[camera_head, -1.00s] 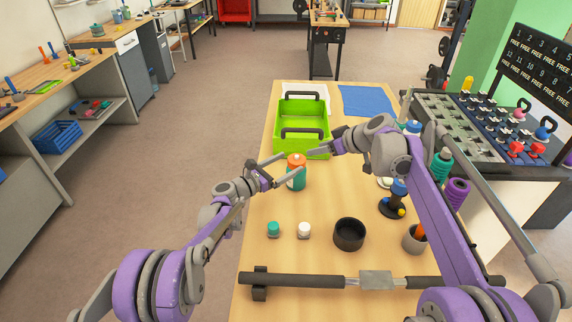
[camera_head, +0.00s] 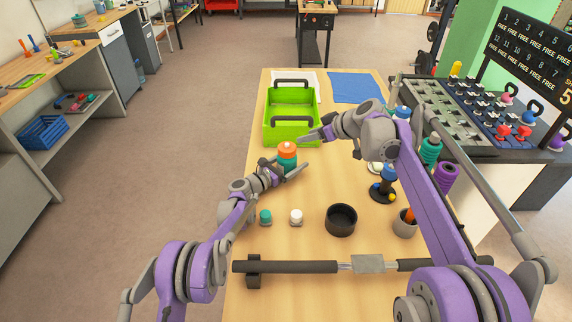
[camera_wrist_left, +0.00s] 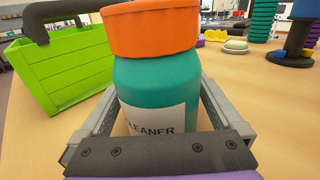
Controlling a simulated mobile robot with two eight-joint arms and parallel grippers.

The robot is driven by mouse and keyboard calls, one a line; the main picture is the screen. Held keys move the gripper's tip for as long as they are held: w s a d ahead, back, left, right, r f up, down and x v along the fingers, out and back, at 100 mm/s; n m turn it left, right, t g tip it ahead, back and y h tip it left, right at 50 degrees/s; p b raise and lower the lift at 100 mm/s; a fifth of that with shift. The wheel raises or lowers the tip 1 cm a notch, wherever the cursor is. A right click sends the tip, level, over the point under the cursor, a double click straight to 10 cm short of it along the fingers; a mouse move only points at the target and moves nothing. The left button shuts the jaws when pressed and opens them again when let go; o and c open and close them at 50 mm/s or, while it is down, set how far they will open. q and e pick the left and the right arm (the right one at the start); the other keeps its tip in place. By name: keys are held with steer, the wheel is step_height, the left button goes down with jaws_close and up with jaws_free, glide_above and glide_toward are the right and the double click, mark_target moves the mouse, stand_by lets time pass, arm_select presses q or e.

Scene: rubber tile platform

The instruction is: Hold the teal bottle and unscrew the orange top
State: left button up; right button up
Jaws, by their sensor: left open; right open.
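The teal bottle (camera_head: 288,161) stands upright on the table with its orange top (camera_head: 287,148) on. In the left wrist view the bottle (camera_wrist_left: 155,88) shows a white label reading "LEANER", and the orange top (camera_wrist_left: 150,28) is above the fingers. My left gripper (camera_head: 285,170) is open, with one finger on each side of the bottle's body; a gap shows, and contact is not clear. My right gripper (camera_head: 306,139) is open and empty, just right of and above the orange top, apart from it. Its fingers are small in the head view.
A green crate (camera_head: 270,133) with black handles stands behind the bottle. A teal-capped jar (camera_head: 265,217), a white-capped jar (camera_head: 296,217), a black bowl (camera_head: 341,220) and a dark bar (camera_head: 290,267) lie nearer. Spools and a blue-topped stand (camera_head: 385,190) are at right.

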arm_select(q)
steer(key=shift+w+d, duration=0.15)
steer(key=shift+c, duration=0.2)
steer(key=c, duration=1.3)
